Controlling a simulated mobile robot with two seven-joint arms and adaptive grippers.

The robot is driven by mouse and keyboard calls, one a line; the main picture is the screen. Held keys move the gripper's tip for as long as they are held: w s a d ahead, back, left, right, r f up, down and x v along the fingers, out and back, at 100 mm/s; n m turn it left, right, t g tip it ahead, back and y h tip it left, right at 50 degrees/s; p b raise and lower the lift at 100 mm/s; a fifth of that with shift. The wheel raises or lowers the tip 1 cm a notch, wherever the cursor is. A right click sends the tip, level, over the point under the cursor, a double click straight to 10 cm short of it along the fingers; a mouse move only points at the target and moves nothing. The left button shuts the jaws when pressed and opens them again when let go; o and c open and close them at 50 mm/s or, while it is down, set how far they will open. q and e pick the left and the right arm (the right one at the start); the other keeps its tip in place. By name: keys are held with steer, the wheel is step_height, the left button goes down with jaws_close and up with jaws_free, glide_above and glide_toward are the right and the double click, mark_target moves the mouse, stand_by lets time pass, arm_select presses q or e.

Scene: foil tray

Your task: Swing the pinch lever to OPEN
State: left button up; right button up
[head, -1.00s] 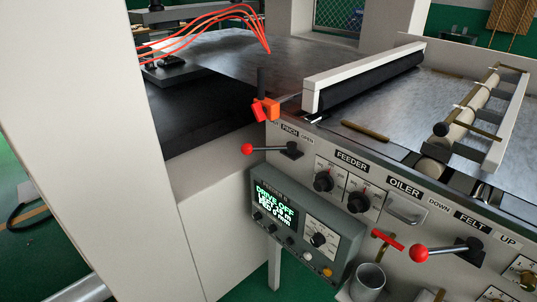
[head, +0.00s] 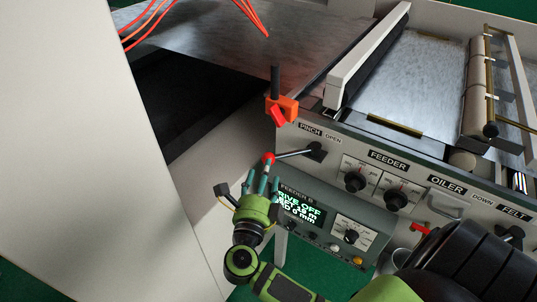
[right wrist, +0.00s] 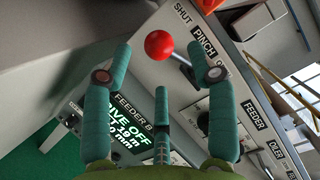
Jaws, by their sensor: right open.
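The pinch lever has a red ball knob (head: 268,158) on a metal rod that runs to a black pivot (head: 316,151) under the PINCH and OPEN labels. The rod points left, away from the OPEN label. In the right wrist view the red knob (right wrist: 158,44) sits just beyond and between the spread fingers. My right gripper (head: 262,180) is just below the knob in the head view. It is open and empty, with green fingers around clear space (right wrist: 160,75). I cannot tell whether any finger touches the knob. My left gripper is not in view.
A control box with a lit display (head: 300,207) hangs close beside my right gripper. Feeder dials (head: 355,181) and an oiler handle (head: 446,204) are to the right. An orange clamp (head: 282,108) is above the lever. A pale machine wall (head: 90,130) stands left.

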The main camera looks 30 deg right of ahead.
mark_target(268, 157)
steer(key=p+x, duration=0.1)
steer(key=x, duration=0.4)
steer(key=shift+w+d+r, duration=0.1)
steer(key=shift+w, duration=0.05)
steer(key=shift+w+d+p, duration=0.25)
steer(key=shift+w+p, duration=0.05)
steer(key=shift+p, duration=0.05)
steer(key=shift+c, duration=0.8)
jaws_close()
